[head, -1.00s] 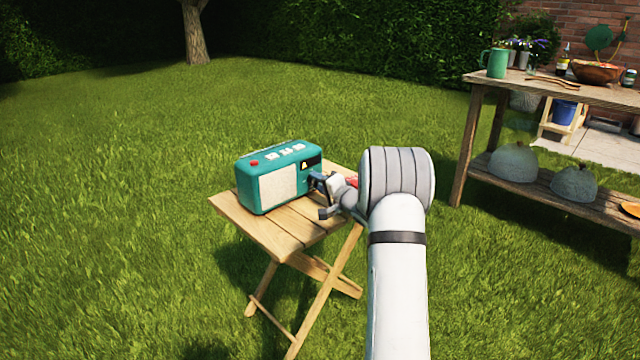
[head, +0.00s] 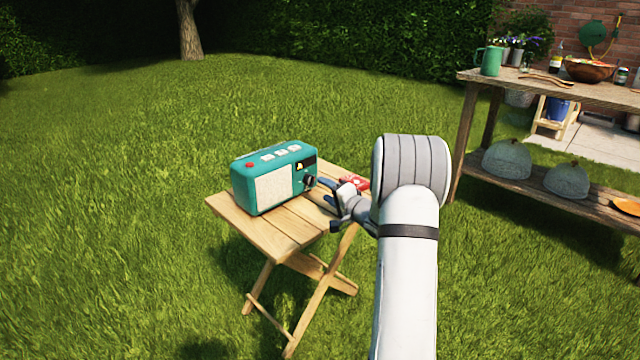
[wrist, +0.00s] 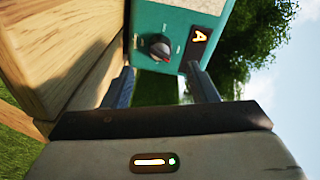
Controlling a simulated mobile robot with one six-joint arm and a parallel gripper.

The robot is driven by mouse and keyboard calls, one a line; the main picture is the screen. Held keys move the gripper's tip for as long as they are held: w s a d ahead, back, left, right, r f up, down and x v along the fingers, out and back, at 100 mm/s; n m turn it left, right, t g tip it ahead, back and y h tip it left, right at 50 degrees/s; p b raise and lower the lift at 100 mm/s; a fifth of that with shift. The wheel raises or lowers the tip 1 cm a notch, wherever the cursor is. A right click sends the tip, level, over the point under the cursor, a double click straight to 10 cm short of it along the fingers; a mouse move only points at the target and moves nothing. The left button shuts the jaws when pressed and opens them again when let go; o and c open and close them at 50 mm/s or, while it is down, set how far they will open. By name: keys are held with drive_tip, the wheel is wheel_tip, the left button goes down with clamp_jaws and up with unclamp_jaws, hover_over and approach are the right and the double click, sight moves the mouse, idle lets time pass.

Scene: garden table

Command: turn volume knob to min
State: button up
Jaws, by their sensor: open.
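A teal radio (head: 247,185) with a pale speaker grille stands on a small wooden folding table (head: 252,228). Its dark round volume knob (head: 310,181) is on the front face at the right, below a small display. In the wrist view the knob (wrist: 159,46) shows between the finger lines, with a reddish mark on it and small labels around it that I cannot read. My gripper (head: 325,190) is open and empty, just in front of the knob and apart from it. Both fingers (wrist: 160,80) show in the wrist view.
A red box (head: 354,183) lies on the table behind my gripper. A wooden bench (head: 545,88) at the right carries a green mug (head: 491,61) and a bowl (head: 590,70), with grey domes (head: 507,160) on its shelf. Open grass surrounds the folding table.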

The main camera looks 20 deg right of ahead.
drive_tip(key=shift+s+d, duration=0.15)
drive_tip(key=shift+s, duration=0.45)
